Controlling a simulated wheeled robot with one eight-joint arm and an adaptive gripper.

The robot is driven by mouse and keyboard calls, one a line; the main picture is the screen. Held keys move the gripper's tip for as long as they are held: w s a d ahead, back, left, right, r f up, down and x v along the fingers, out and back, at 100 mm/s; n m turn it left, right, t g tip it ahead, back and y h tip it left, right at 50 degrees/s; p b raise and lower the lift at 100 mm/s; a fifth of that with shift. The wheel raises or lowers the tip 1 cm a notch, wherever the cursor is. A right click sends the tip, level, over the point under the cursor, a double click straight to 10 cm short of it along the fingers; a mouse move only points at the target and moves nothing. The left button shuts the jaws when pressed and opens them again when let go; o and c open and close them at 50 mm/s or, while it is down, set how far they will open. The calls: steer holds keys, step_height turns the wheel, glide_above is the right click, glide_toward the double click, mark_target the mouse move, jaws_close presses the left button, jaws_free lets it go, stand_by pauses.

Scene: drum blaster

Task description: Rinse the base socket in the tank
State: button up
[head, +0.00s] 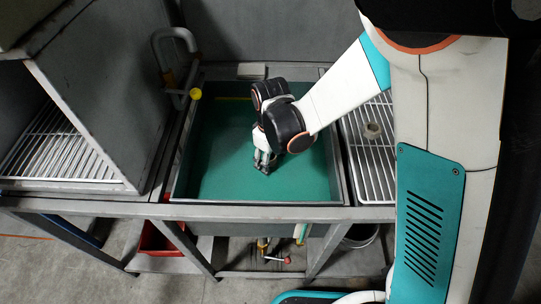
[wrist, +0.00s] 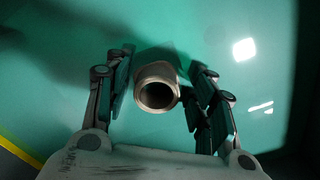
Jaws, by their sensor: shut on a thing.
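My gripper (head: 264,166) reaches down into the tank (head: 178,172), over its teal inside. In the wrist view, the base socket (wrist: 157,73) is a short, dull metal tube with a round open end facing the camera. It sits between the two dark fingers of my gripper (wrist: 161,68), which is shut on it. The teal of the tank also fills the background there (wrist: 60,65). In the head view the socket is hidden or too small to make out. I cannot tell how deep it is in the liquid.
A wire rack (head: 372,165) lies right of the tank, with a small round part (head: 373,130) on it. A grey hood (head: 95,90) over another rack (head: 55,150) stands left. A bent pipe (head: 174,45) with a yellow end rises at the tank's back left corner.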

steer(key=shift+f, duration=4.3)
steer(key=shift+f, duration=0.25)
steer(key=shift+f, duration=0.7)
steer(key=shift+r, duration=0.2)
steer(key=shift+r+p, duration=0.45)
steer(key=shift+r, duration=0.3)
steer(key=shift+f, duration=0.25)
steer(key=shift+f+b, duration=0.45)
steer(key=shift+f, duration=0.25)
steer(key=shift+r, duration=0.2)
